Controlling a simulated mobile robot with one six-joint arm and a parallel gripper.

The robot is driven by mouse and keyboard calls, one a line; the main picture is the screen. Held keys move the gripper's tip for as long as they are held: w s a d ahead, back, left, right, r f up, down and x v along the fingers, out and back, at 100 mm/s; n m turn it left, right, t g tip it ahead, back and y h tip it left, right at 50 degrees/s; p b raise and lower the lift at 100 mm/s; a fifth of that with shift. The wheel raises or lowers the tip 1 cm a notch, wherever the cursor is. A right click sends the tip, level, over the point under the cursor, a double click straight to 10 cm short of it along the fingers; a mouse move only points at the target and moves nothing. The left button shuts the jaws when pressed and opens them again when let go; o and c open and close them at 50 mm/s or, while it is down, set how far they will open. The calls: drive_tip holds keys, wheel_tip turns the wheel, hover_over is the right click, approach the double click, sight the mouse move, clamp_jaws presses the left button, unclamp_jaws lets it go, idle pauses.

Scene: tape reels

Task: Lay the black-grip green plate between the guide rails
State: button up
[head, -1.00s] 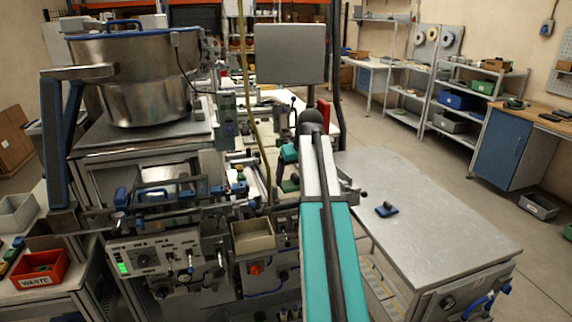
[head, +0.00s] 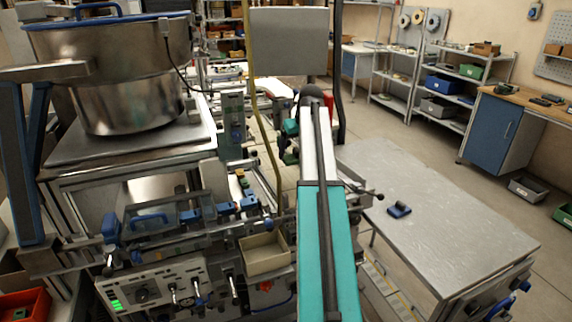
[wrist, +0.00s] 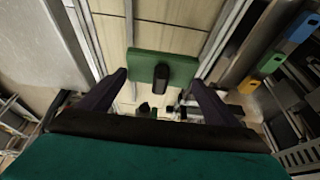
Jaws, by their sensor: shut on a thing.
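The green plate (wrist: 146,66) with its black grip (wrist: 161,78) shows in the wrist view, between the two fingers of my gripper (wrist: 158,82). My gripper is shut on it. The plate is over a pale panelled surface (wrist: 165,12) between long metal guide rails, one at left (wrist: 84,35) and one at right (wrist: 226,38). I cannot tell whether the plate touches that surface. In the head view my arm hides most of the gripper, and a small dark green patch below it may be the plate.
Blue, green and yellow blocks (wrist: 273,58) line the machine right of the rails in the wrist view. In the head view a large steel bowl (head: 115,75) stands at left and an open beige bin (head: 264,253) in front. A metal table (head: 440,215) at right holds one blue object (head: 399,210).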

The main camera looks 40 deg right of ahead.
sight(298, 163)
drive_tip(key=shift+w+d, duration=0.1)
drive_tip(key=shift+w, duration=0.05)
drive_tip(key=shift+d, duration=0.1)
drive_tip(key=shift+s+f, duration=0.2)
drive_tip(key=shift+f, duration=0.1)
drive_tip(key=shift+d+f+p, duration=0.1)
drive_tip(key=shift+f+p, duration=0.85)
drive_tip(key=shift+f, duration=1.85)
drive_tip(key=shift+f+p, duration=0.6)
drive_tip(key=shift+f, duration=1.3)
